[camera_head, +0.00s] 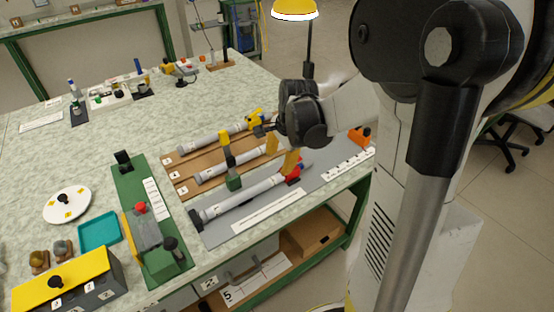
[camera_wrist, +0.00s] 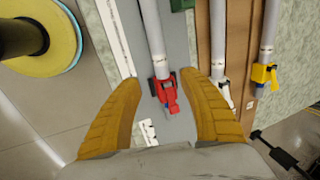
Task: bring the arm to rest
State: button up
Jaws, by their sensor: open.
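My gripper (camera_head: 281,155) hangs over the right part of the workbench, above the rods. In the wrist view its two yellow fingers (camera_wrist: 160,105) are spread wide with nothing held between them. A grey rod with a red clamp (camera_wrist: 165,92) at its end shows beyond and between the fingertips, apart from them. In the head view this front rod (camera_head: 245,194) lies on a grey board. My forearm and a dark joint cover part of the right side of the head view.
Two more rods (camera_head: 215,134) lie on brown boards behind, one with a yellow clamp (camera_wrist: 264,74). A green fixture (camera_head: 150,230), teal tray (camera_head: 98,232) and white round plate (camera_head: 67,205) stand left. A lamp (camera_head: 294,10) rises behind my gripper. An orange object (camera_head: 360,135) sits near the right edge.

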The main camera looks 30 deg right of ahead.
jog(key=s+a+r+n+t, duration=0.2)
jog(key=s+a+r+n, duration=0.3)
jog(key=s+a+n, duration=0.2)
jog(key=s+a+r+n+t, duration=0.2)
jog(key=s+a+r+n, duration=0.3)
jog(key=n, duration=0.5)
jog(key=s+a, duration=0.2)
jog(key=a, duration=0.1)
jog(key=shift+s+a+r+n, duration=0.3)
jog(key=shift+s+a, duration=0.05)
jog(key=shift+s, duration=0.05)
